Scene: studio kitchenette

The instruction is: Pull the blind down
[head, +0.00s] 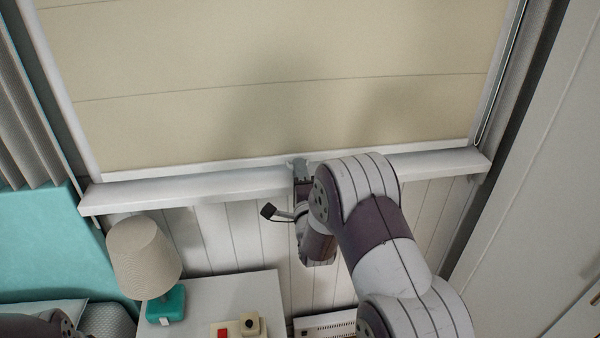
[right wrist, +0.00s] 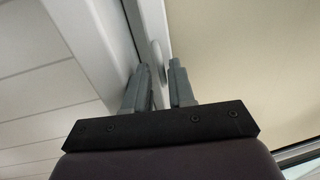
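The beige blind (head: 270,80) hangs over the window, with its white bottom bar (head: 200,166) close above the white sill (head: 190,188). In the right wrist view the blind (right wrist: 240,60) fills the upper right, and a small pale tab (right wrist: 157,62) stands by its bottom bar. My right gripper (head: 299,165) is at the bar's middle, partly hidden by my arm. Its two grey fingers (right wrist: 161,80) stand apart, with the tab in line between their tips and a gap visible. I cannot tell whether they touch the tab. My left gripper is out of view.
A lamp (head: 143,258) with a teal base stands on a white bedside table (head: 225,290) at lower left. The table also holds a small beige and red item. Pleated curtains (head: 30,110) hang at left. A white panel (head: 530,190) bounds the right side.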

